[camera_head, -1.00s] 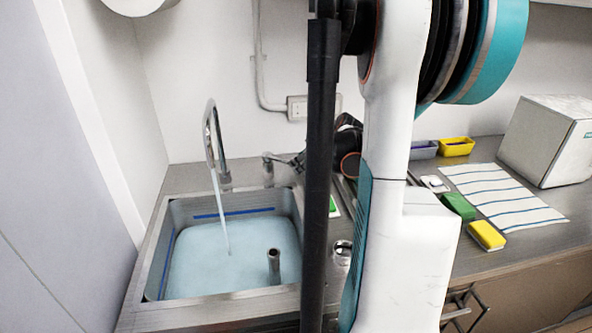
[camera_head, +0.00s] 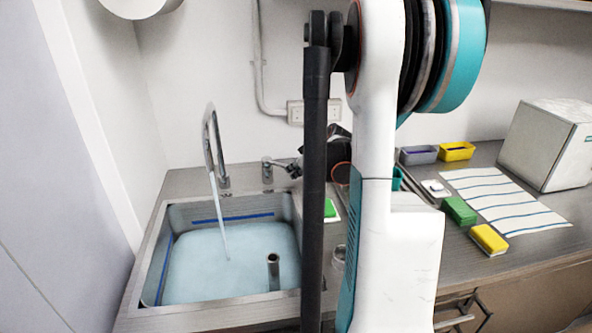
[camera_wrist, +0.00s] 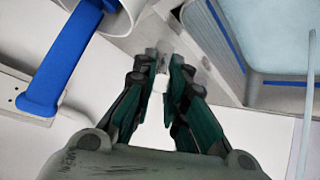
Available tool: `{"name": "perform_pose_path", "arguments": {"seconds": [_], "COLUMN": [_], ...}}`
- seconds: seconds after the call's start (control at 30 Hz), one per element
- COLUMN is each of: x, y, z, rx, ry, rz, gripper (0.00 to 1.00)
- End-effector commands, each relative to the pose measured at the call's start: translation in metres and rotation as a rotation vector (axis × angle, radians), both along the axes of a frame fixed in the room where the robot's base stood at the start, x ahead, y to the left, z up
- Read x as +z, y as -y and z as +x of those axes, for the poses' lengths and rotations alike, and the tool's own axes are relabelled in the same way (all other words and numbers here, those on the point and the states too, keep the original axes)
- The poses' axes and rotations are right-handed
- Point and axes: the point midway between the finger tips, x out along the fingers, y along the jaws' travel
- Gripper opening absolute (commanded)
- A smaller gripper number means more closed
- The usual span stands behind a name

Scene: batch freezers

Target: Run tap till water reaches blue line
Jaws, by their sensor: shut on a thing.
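The steel sink (camera_head: 148,268) holds pale blue water (camera_head: 205,270). A blue line (camera_head: 233,218) runs along its inner walls, and the water surface lies a little below it. The arched spout (camera_head: 208,135) pours a thin stream (camera_head: 223,225) into the sink. The tap's lever and valve (camera_head: 268,168) stand right of the spout. My gripper (camera_head: 300,166) is at the lever, partly hidden by my arm. In the wrist view, my gripper (camera_wrist: 162,72) is shut on a small pale metal part that looks like the tap lever.
An upright overflow pipe (camera_head: 273,272) stands in the sink. On the right counter are a green sponge (camera_head: 459,210), a yellow sponge (camera_head: 489,239), a striped cloth (camera_head: 505,200), a yellow tray (camera_head: 457,150) and a white box (camera_head: 550,145). A wall is close on the left.

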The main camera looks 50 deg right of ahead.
Motion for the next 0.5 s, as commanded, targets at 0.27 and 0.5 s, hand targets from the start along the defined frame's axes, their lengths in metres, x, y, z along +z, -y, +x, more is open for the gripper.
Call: {"name": "perform_pose_path", "arguments": {"seconds": [0.27, 0.5], "x": [0.000, 0.000], "y": [-0.008, -0.027], "z": [0.001, 0.005], "rx": [-0.037, -0.156], "ry": [0.000, 0.000], "rz": [0.000, -0.001], "gripper": [0.00, 0.00]}}
